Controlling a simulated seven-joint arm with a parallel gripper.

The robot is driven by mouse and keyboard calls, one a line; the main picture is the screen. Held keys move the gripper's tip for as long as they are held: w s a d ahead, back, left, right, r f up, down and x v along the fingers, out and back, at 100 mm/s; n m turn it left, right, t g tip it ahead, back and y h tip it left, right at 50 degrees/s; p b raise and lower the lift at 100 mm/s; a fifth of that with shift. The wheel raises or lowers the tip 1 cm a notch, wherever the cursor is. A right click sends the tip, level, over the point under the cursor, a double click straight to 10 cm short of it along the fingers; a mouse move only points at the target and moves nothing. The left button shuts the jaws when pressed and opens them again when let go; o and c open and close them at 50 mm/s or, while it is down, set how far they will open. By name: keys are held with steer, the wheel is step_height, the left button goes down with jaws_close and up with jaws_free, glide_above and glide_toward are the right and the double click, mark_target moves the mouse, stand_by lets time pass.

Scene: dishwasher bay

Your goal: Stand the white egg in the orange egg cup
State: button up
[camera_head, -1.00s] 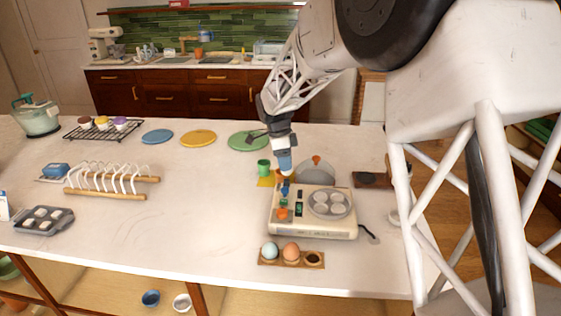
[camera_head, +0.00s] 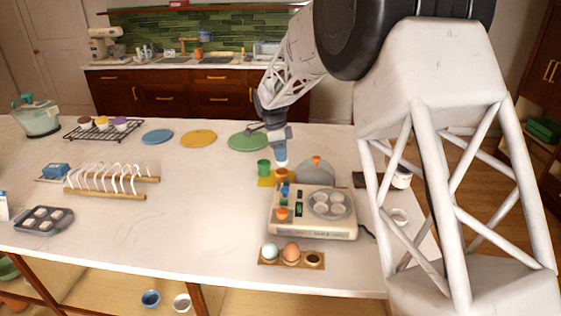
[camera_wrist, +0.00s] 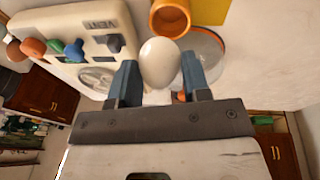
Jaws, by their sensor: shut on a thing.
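My gripper (camera_head: 280,151) is shut on the white egg (camera_wrist: 160,62), which sits between its two blue fingertips in the wrist view. The orange egg cup (camera_wrist: 171,17) is just beyond the egg in the wrist view, its open mouth in sight and empty. In the head view the orange egg cup (camera_head: 282,174) stands at the right part of a yellow mat (camera_head: 265,183), just below my fingertips. The egg is above the cup and looks apart from it. I cannot tell the exact height gap.
A green egg cup (camera_head: 263,167) stands on the mat left of the orange one. The cream egg cooker (camera_head: 313,228) with knobs is in front, and a grey dome (camera_head: 316,172) is to the right. A wooden holder (camera_head: 268,263) with two eggs is nearer.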

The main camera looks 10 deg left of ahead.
steer(key=shift+w+a, duration=0.15)
steer(key=shift+w, duration=0.3)
steer(key=shift+a+x, duration=0.15)
steer(key=shift+x, duration=0.75)
steer(key=shift+a+x, duration=0.2)
steer(key=shift+x, duration=0.65)
steer(key=shift+w+f, duration=0.1)
steer(key=shift+f, duration=0.4)
steer(key=o, duration=0.6)
steer(key=shift+o, duration=0.2)
steer(key=shift+r, duration=0.1)
steer(key=v, duration=1.2)
steer(key=shift+r, duration=0.3)
